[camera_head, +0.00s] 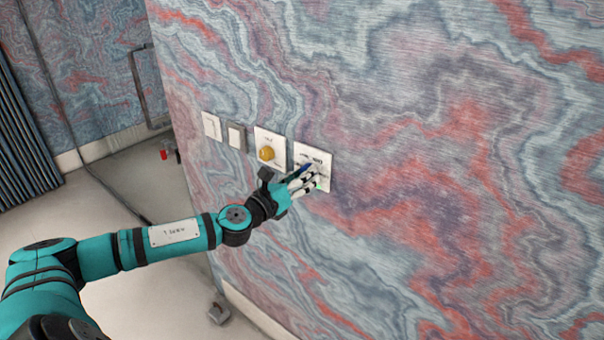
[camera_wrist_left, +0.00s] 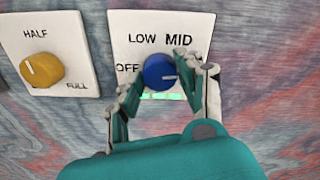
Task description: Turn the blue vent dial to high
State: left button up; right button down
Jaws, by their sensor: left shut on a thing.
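The blue vent dial (camera_wrist_left: 157,70) sits on a white wall plate (camera_wrist_left: 120,28) in the left wrist view. The labels OFF, LOW and MID show around it; the area to its right is covered by a finger. Its white pointer mark points to the right, past MID. A green lit strip shows just below it. My left gripper (camera_wrist_left: 168,80) is shut on the dial, one finger on each side. My right gripper is not in view.
A yellow dial (camera_wrist_left: 42,70) marked HALF and FULL is on the plate to the left; it also shows in the head view (camera_head: 267,153). Two switch plates (camera_head: 212,126) (camera_head: 237,136) are farther left. The patterned wall to the right is clear.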

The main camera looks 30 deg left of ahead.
pick_arm(q)
jog(key=shift+f+m, duration=0.1)
jog(key=shift+m, duration=0.5)
jog(key=shift+f, duration=0.1)
jog(key=o, duration=1.2)
jog(key=shift+c, duration=0.2)
jog(key=shift+s, duration=0.1)
jog(key=s, duration=1.2)
jog(key=shift+a, duration=0.45)
jog(key=shift+w+a, duration=0.1)
